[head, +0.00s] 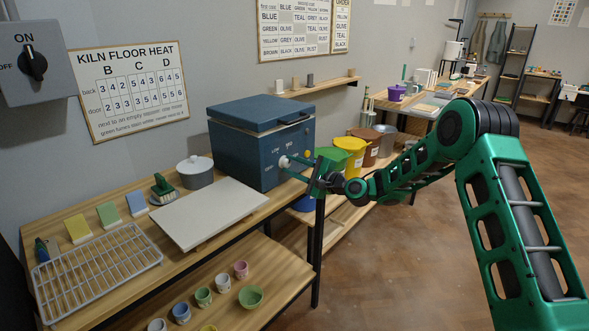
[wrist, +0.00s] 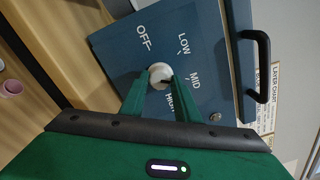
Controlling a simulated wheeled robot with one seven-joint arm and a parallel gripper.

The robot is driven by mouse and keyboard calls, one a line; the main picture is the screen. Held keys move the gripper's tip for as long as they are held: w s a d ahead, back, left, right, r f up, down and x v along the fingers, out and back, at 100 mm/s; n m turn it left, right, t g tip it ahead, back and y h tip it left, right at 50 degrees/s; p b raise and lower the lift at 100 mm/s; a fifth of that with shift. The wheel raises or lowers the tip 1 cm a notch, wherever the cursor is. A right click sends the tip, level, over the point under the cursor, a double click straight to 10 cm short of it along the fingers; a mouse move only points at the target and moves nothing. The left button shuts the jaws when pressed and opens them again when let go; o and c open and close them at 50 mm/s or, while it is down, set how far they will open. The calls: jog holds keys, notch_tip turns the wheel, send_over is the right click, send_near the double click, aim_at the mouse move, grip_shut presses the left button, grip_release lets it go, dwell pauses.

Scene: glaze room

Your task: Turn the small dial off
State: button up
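The small dial is a white round knob on the front of the blue kiln (head: 240,150). In the wrist view the small dial (wrist: 160,71) sits among the printed words OFF, LOW, MID and HIGH. A dark mark shows on its lower right side, towards HIGH, but I cannot tell surely that it is the pointer. My gripper (wrist: 160,82) has one green finger on each side of the dial, and the tips appear to touch it. In the head view my gripper (head: 291,161) reaches the kiln front from the right.
A larger black ON/OFF switch (head: 33,65) is on the wall at the far left, pointing to ON. A black handle (wrist: 258,65) sticks out from the kiln near the dial. A pale board (head: 208,212) and wire rack (head: 97,272) lie on the bench.

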jog(key=shift+c, duration=1.2)
jog(key=shift+d, duration=0.25)
jog(key=shift+a, duration=0.2)
jog(key=n, duration=0.6)
jog(key=shift+s+a+n, duration=0.1)
jog(key=shift+n, duration=0.2)
jog(key=n, duration=0.3)
jog(key=shift+a+n, duration=0.1)
jog(key=shift+n, duration=0.2)
jog(key=n, duration=0.3)
jog(key=shift+n, duration=0.3)
jog(key=n, duration=0.5)
jog(key=shift+s+f+n, duration=0.1)
jog(key=shift+n, duration=0.2)
jog(key=shift+f+n, duration=0.1)
jog(key=shift+n, duration=2.1)
